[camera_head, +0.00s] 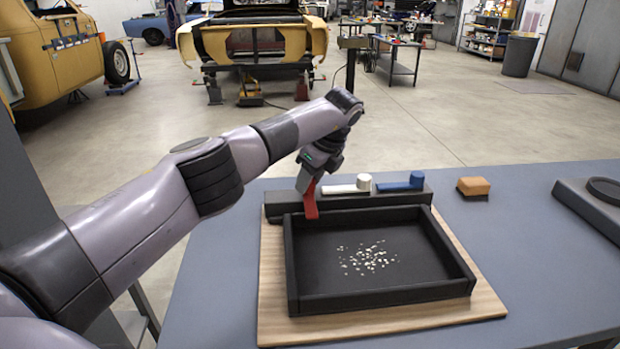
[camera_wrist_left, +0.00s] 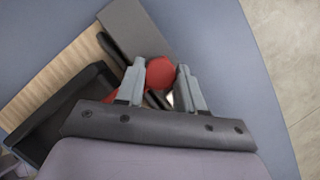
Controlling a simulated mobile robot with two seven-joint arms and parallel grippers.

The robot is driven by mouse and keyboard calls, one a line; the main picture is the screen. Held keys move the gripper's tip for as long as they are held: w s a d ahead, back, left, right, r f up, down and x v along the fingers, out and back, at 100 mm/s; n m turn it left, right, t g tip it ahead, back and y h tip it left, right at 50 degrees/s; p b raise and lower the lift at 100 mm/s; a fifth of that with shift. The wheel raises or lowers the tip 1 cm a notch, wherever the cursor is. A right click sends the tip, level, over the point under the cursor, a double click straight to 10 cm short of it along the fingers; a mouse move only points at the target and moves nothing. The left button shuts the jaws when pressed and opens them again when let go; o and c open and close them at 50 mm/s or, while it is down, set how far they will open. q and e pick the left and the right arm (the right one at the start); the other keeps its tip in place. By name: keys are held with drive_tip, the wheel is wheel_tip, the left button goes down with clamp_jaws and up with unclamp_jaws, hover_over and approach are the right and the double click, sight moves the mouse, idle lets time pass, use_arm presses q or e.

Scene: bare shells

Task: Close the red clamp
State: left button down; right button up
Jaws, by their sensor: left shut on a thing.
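The red clamp (camera_head: 311,203) is at the left end of a dark bar behind the tray. Its lever slants down toward the tray's back left corner. My left gripper (camera_head: 314,166) is over its upper part, shut on it. In the left wrist view the clamp's round red knob (camera_wrist_left: 160,72) sits between the two fingers of my left gripper (camera_wrist_left: 161,82). The fingers hide part of the clamp. A white clamp (camera_head: 346,187) and a blue clamp (camera_head: 401,185) lie lengthwise on the bar (camera_head: 380,201) to the right. My right gripper is not in view.
A black tray (camera_head: 457,262) with pale bits inside lies on a wooden board (camera_head: 270,302) on the grey-blue table (camera_head: 540,250). A tan block (camera_head: 473,186) and a dark fixture (camera_head: 590,205) are to the right. The table between the board and fixture is clear.

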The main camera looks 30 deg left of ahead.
use_arm(q)
drive_tip(key=shift+a+r, duration=0.1)
drive_tip(key=shift+r, duration=0.1)
idle(0.3)
drive_tip(key=c, duration=0.7)
unclamp_jaws()
drive_tip(key=shift+f, duration=0.1)
drive_tip(key=v, duration=0.7)
drive_tip(key=shift+b, duration=0.3)
